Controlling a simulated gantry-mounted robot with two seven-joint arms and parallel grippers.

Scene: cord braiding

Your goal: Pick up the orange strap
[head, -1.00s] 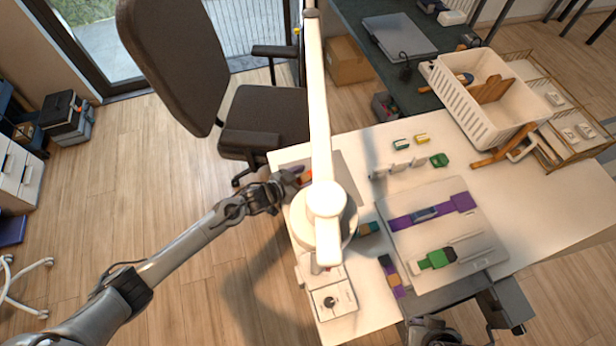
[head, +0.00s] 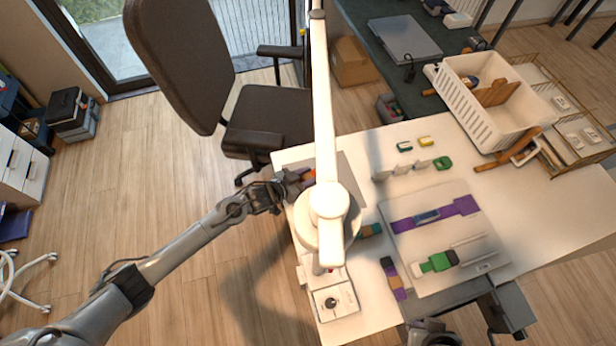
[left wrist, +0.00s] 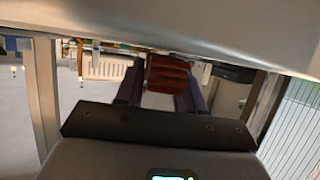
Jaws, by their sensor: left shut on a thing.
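The orange strap (head: 309,174) is a small orange-red piece at the table's left end, partly hidden by my left gripper and the white lamp arm. My left gripper (head: 302,178) reaches in from the left over that end of the table. In the left wrist view, its two dark purple fingers (left wrist: 160,92) are closed on a red-brown banded piece, the strap (left wrist: 168,75), which sits between the fingertips. I cannot tell whether the strap is clear of the surface. My right gripper is not clearly visible.
A white lamp (head: 328,205) stands close to my left gripper. A white board (head: 455,225) holds a purple strap (head: 432,214) and a green piece (head: 436,262). A white basket (head: 480,110) is at the back right. A dark chair (head: 265,118) stands beyond the table's left end.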

